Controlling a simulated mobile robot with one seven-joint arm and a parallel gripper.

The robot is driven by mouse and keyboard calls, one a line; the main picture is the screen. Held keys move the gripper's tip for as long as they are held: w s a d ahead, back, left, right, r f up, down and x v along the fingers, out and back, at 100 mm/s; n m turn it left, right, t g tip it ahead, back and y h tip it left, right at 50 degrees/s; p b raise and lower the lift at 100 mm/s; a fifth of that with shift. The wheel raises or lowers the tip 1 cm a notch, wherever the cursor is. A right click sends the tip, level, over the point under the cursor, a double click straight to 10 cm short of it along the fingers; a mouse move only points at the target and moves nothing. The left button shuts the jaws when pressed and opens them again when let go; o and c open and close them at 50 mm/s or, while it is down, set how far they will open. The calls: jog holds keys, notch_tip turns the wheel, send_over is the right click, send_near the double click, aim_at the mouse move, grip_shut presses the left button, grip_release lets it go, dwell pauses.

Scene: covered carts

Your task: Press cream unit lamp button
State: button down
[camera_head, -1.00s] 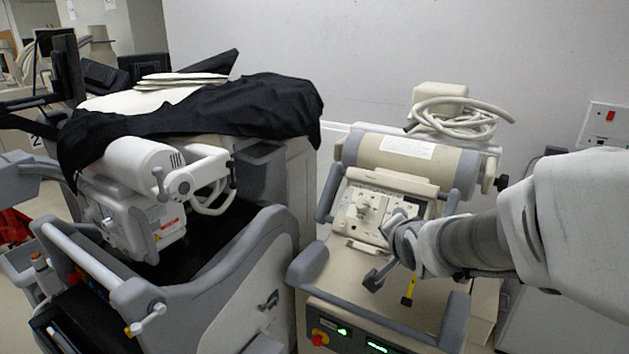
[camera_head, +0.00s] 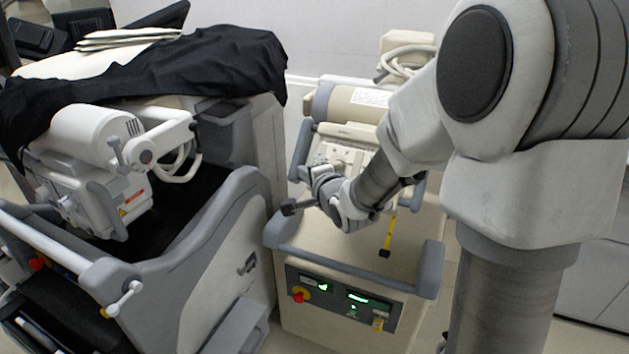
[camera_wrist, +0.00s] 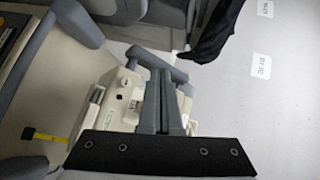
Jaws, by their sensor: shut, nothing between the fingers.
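The cream unit (camera_head: 400,270) stands right of centre in the head view, with a dark front control strip (camera_head: 345,299). The strip has green-lit displays, a red knob on yellow (camera_head: 299,295) and small controls. Which control is the lamp button I cannot tell. A cream panel (camera_head: 343,154) with knobs sits higher on the unit; part of it shows in the wrist view (camera_wrist: 120,100). My gripper (camera_head: 316,174) is over the unit's top, in front of that panel and above the strip. Its grey fingers (camera_wrist: 160,78) are shut and empty. Contact with the panel is unclear.
A larger cart (camera_head: 215,270) with a black cover (camera_head: 200,65) and a white device (camera_head: 95,150) stands close on the left. Grey handles edge the cream unit. A yellow strap (camera_head: 389,232) hangs over it. A wall is behind.

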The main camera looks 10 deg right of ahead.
jog(key=w+d+f+b, duration=0.3)
jog(key=w+f, duration=0.2)
jog(key=f, duration=0.1)
jog(key=shift+w+d, duration=0.2)
jog(key=shift+d, duration=0.2)
jog(key=shift+f, duration=0.1)
dwell(2.0)
jog(key=shift+w+d+f, duration=0.15)
jog(key=shift+w+d, duration=0.05)
jog(key=shift+w+d+f+b, duration=0.2)
jog(key=shift+w+f+b, duration=0.05)
jog(key=shift+f+b, duration=0.05)
dwell(0.9)
jog(key=shift+r, duration=0.1)
jog(key=shift+s+a+r+p, duration=0.35)
jog(key=shift+s+a+r, duration=0.05)
jog(key=shift+s+r, duration=0.1)
jog(key=shift+r, duration=0.1)
